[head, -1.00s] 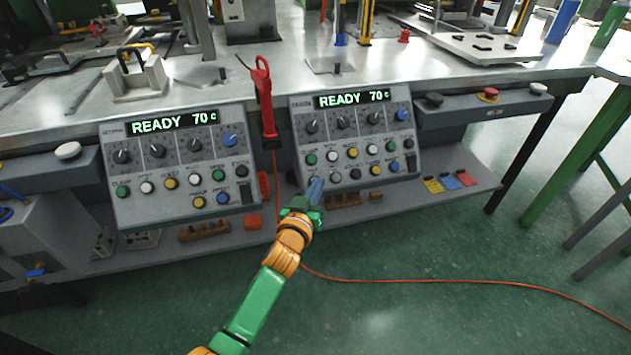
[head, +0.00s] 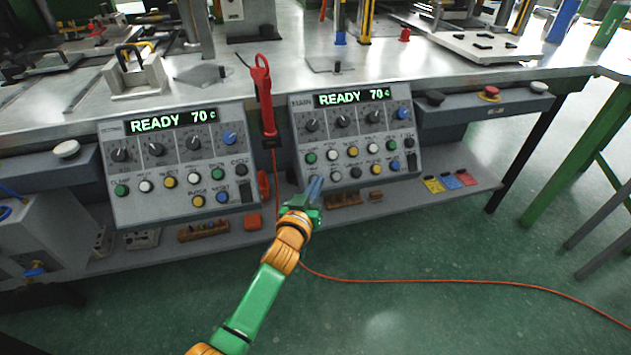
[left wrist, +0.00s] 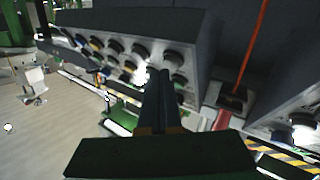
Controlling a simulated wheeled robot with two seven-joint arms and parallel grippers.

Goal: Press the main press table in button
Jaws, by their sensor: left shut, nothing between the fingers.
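The main control panel (head: 357,136) is the right one of two grey sloped panels under the press table edge. Its display reads READY 70 c, above dark knobs and rows of coloured buttons. My left gripper (head: 315,182) is shut and empty, its tips at the panel's lower left, below the green button (head: 310,158) and left of a white button (head: 335,177). I cannot tell whether the tips touch the panel. In the left wrist view, the shut fingers (left wrist: 161,75) reach toward a panel face with several round buttons (left wrist: 128,66). The button labels are too small to read surely. My right gripper is not in view.
A similar left panel (head: 178,160) also reads READY 70 c. A red tool (head: 264,100) hangs between the panels, its orange cable running to the floor. A side box with a red button (head: 489,93) is at right. A lower shelf (head: 480,190) extends beneath the panels.

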